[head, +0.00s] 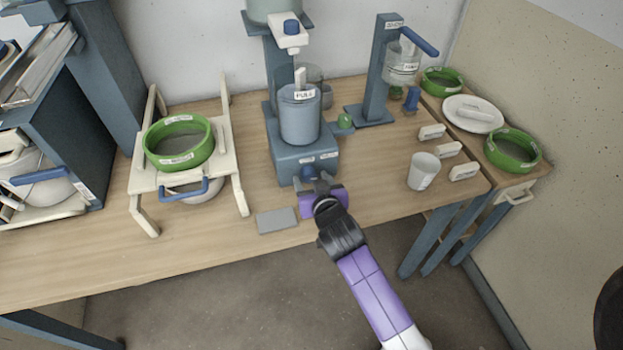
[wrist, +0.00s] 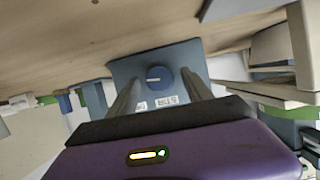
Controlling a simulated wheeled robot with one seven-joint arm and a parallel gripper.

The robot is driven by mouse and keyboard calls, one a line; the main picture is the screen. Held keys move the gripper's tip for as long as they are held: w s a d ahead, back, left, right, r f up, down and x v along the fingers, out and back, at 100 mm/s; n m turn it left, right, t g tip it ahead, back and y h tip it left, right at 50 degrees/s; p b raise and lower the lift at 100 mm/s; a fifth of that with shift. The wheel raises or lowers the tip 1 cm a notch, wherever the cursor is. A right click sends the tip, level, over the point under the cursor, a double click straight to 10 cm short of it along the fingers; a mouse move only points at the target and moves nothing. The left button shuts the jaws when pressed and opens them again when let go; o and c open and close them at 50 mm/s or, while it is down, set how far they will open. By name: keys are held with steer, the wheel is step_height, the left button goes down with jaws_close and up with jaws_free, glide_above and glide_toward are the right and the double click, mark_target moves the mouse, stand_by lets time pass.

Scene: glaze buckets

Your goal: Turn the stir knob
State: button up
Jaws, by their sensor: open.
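The stir knob (wrist: 159,77) is a round dark blue knob with a pale mark line, on the front face of the blue-grey mixer base (head: 285,160). Two small white labels are beside it in the wrist view. In the head view, my gripper (head: 316,184) is at the front of the base and largely hides the knob. My gripper (wrist: 160,90) is open, and its fingers reach toward the base on either side of the knob. The knob appears between them, and I cannot tell whether they touch it.
A grey bucket (head: 299,122) stands on the mixer base. A cream rack with a green sieve (head: 179,142) is to the left. A white cup (head: 423,171) and several small white blocks are to the right. A flat grey plate (head: 277,220) lies near the table's front edge.

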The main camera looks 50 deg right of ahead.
steer(key=shift+w+d, duration=0.1)
steer(key=shift+w, duration=0.05)
steer(key=shift+c, duration=0.5)
jaws_close()
steer(key=shift+f, duration=0.1)
steer(key=shift+w+f+n+h+b, duration=0.1)
steer(key=shift+f+n+h+b, duration=0.05)
steer(key=shift+n+h+b, duration=0.5)
steer(key=n+b, duration=0.1)
steer(key=n+h+b, duration=0.1)
steer(key=n+g+h+b, duration=0.1)
steer(key=shift+w+a+f+n+b, duration=0.1)
steer(key=shift+a+n+b, duration=0.15)
steer(key=shift+n+b, duration=0.1)
steer(key=n+h+b, duration=0.2)
steer(key=n, duration=0.1)
steer(key=shift+a+f+g, duration=0.1)
steer(key=shift+g, duration=0.3)
steer(key=shift+n+h+b, duration=0.25)
steer(key=shift+n+b, duration=0.5)
steer(key=shift+n, duration=0.05)
